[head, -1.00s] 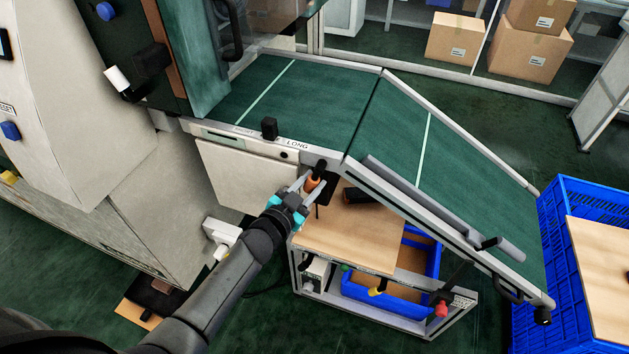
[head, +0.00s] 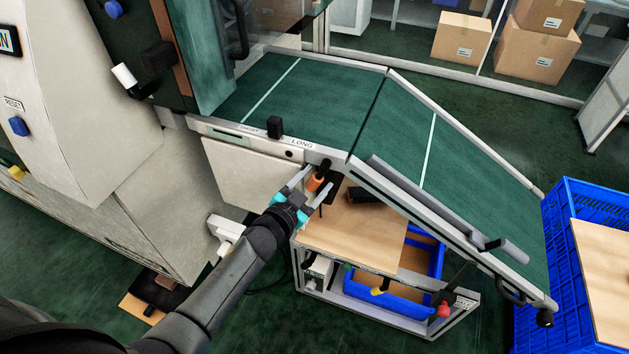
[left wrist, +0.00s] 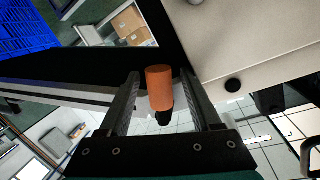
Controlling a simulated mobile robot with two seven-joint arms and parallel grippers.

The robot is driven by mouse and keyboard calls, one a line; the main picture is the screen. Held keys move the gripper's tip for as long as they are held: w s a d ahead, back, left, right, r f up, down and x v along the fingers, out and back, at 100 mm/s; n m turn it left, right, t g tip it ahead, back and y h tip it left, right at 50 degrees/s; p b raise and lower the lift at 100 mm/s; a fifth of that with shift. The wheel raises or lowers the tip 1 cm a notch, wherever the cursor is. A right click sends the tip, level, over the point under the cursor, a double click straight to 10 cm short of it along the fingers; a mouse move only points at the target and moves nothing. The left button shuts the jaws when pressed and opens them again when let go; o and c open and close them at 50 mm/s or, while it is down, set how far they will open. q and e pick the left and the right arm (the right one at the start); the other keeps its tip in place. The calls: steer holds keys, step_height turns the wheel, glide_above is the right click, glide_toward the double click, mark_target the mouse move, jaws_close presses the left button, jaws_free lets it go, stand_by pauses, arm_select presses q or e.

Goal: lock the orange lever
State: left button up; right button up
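The orange lever (head: 315,184) is a short orange handle with a dark end, at the corner of the green conveyor's front rail, below the joint with the sloping section. It also shows in the left wrist view (left wrist: 159,88), between my fingers. My left gripper (head: 318,178) is open, with one finger on each side of the lever. In the left wrist view a gap shows between the lever and each finger of the gripper (left wrist: 158,78). My right gripper is not in view.
The front rail (head: 225,129) carries a black knob (head: 275,127) and a LONG label. A wooden shelf (head: 350,228) with a dark object (head: 366,195) lies below the lever. A sloping green ramp (head: 465,170) and blue crates (head: 580,190) stand to the right.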

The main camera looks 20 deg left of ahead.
arm_select(q)
steer(key=shift+s, duration=0.15)
steer(key=p+v, duration=0.2)
steer(key=v, duration=1.3)
steer(key=shift+r, duration=0.1)
steer(key=s+f+n+g+y+b, duration=0.1)
steer(key=s+f+g, duration=0.1)
steer(key=f, duration=0.6)
steer(key=s+f+n+g+y+b, duration=0.1)
steer(key=s+f+g, duration=0.15)
steer(key=f, duration=0.55)
steer(key=s+d+f+n+g+b, duration=0.1)
steer(key=s+f+g, duration=0.9)
steer(key=s+f, duration=1.3)
steer(key=s+n+b, duration=0.1)
steer(key=s+b, duration=0.1)
steer(key=s, duration=0.2)
steer(key=shift+s+d+f+y, duration=0.35)
steer(key=shift+f+y, duration=0.05)
